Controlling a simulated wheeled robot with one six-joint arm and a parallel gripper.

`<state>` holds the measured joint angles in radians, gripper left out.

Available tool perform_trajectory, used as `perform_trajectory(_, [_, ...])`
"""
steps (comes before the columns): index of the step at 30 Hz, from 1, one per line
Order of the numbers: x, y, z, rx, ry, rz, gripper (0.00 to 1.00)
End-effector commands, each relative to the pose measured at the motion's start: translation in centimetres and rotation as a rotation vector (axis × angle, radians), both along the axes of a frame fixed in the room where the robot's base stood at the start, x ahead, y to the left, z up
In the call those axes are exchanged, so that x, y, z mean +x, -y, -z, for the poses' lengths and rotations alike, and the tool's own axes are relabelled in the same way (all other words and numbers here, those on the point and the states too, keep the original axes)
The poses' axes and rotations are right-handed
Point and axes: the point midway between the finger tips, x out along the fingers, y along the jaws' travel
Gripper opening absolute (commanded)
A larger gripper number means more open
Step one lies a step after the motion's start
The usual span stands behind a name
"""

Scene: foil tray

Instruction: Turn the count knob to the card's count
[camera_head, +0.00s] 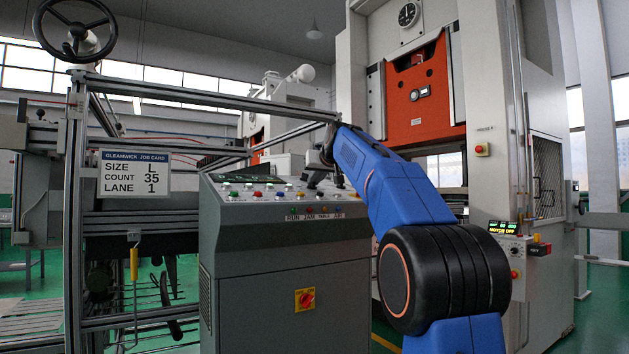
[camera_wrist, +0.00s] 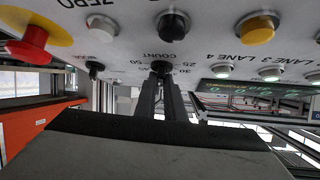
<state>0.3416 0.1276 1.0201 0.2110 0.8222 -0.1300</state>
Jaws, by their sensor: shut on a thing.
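The job card (camera_head: 135,171) hangs on the frame at the left of the head view and reads SIZE L, COUNT 35, LANE 1. The black count knob (camera_wrist: 161,67) sits on the grey console under the word COUNT, which appears upside down in the wrist view. The fingers hide part of the dial, and I cannot tell where the knob points. In the head view my arm hides the knob.
The console (camera_head: 283,265) carries several coloured buttons and a red switch on its front. In the wrist view, another black knob (camera_wrist: 94,68), a red mushroom button (camera_wrist: 30,45) and a yellow button (camera_wrist: 258,29) are near my gripper. A metal frame stands left of the console.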

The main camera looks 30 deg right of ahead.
Motion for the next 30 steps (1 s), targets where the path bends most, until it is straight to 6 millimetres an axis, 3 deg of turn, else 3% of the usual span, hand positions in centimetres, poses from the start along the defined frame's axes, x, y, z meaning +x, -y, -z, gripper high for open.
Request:
perform_trajectory(21, [0.08,0.97,0.03,-0.136,0.005,-0.449,0.0])
perform_trajectory(30, [0.11,0.99,-0.02,-0.168,0.007,-0.553,0.0])
